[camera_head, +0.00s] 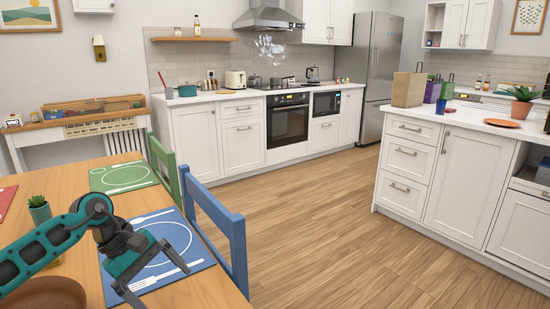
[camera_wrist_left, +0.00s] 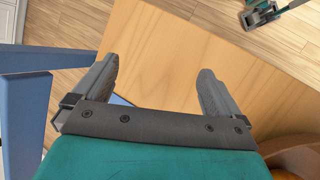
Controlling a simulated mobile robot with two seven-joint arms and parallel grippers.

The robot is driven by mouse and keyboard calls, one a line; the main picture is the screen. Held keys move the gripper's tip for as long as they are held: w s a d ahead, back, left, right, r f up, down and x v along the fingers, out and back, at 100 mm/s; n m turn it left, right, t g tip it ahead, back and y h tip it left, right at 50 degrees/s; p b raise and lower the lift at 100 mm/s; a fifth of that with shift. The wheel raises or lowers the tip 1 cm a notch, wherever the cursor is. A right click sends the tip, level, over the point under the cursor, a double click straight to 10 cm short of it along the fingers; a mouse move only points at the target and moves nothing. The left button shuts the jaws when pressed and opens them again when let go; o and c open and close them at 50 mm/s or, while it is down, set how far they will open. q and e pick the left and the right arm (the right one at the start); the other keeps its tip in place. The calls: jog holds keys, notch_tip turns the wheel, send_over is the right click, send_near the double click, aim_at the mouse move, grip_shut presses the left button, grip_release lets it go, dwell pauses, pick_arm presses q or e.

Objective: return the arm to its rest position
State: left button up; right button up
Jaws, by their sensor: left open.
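My left arm comes in from the left in the head view, over the wooden dining table. Its gripper (camera_head: 160,284) is open and empty above the blue placemat (camera_head: 197,253), tilted downward. In the left wrist view the two grey fingers of this gripper (camera_wrist_left: 157,70) stand wide apart with only bare tabletop between them. A small teal and grey part of my own body shows at the top right of that view; it may be my right gripper (camera_wrist_left: 260,14), too small to tell its state. My right arm is not in the head view.
A blue chair (camera_head: 222,226) and a green chair (camera_head: 164,160) stand at the table's right edge. A potted succulent (camera_head: 39,211) and a brown bowl (camera_head: 42,294) are near my left arm. A green placemat (camera_head: 123,175) lies farther back. The wooden floor (camera_head: 300,220) is clear.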

pick_arm(q)
jog(key=s+d+r+n+t+h+p, duration=0.2)
jog(key=d+n+t+h, duration=0.3)
jog(key=d+n, duration=0.45)
jog(key=s+d+r+n+t+h+p, duration=0.1)
jog(key=s+d+r+n+t+h, duration=0.15)
jog(key=d+n+h, duration=0.55)
jog(key=s+a+f+m+t+y+p, duration=0.1)
jog(key=s+a+f+m+y, duration=0.2)
jog(key=m, duration=0.7)
jog(key=s+a+f+m+y+p, duration=0.1)
jog(key=s+a+f+m+y, duration=0.2)
jog(key=s+f+m+y, duration=0.3)
jog(key=s+a+f+m+t+y+p, duration=0.1)
jog(key=s+f+m+y, duration=0.4)
jog(key=m, duration=0.9)
notch_tip(320, 180, down, 2)
jog(key=a+y+p, duration=0.1)
jog(key=a+y, duration=0.1)
jog(key=y, duration=0.1)
jog(key=shift+f+m+t, duration=0.25)
jog(key=shift+m+t, duration=0.1)
pick_arm(e)
jog(key=shift+h, duration=0.5)
jog(key=d+r, duration=0.1)
jog(key=s+d+r, duration=0.1)
jog(key=d+r, duration=0.1)
jog(key=shift+s+r, duration=0.3)
jog(key=shift+r, duration=0.1)
